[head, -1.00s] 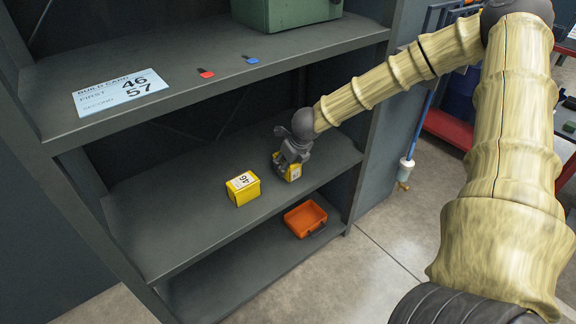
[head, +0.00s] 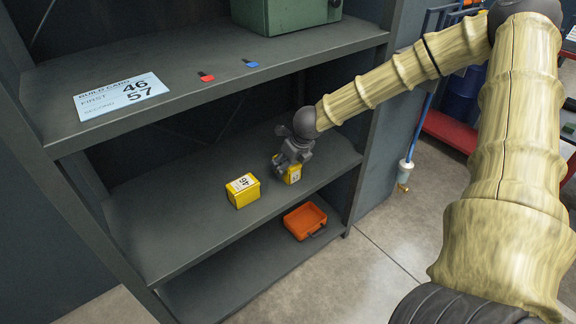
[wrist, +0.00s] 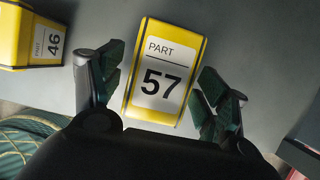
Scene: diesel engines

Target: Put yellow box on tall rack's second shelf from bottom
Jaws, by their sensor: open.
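Two yellow boxes stand on the rack's second shelf from the bottom (head: 190,222). The box labelled 46 (head: 242,191) stands to the left; it also shows in the wrist view (wrist: 28,38). The box labelled 57 (wrist: 166,75) stands to its right, partly hidden by my gripper in the head view (head: 293,174). My gripper (head: 287,163) is open around the 57 box. In the wrist view its two fingers (wrist: 158,92) lie on either side of the box, with a gap at each side.
The shelf above holds a build card (head: 122,95) reading 46 first, 57 second, red (head: 207,77) and blue (head: 250,63) markers and a green case (head: 285,12). An orange bin (head: 305,220) sits on the bottom shelf. The shelf left of the 46 box is clear.

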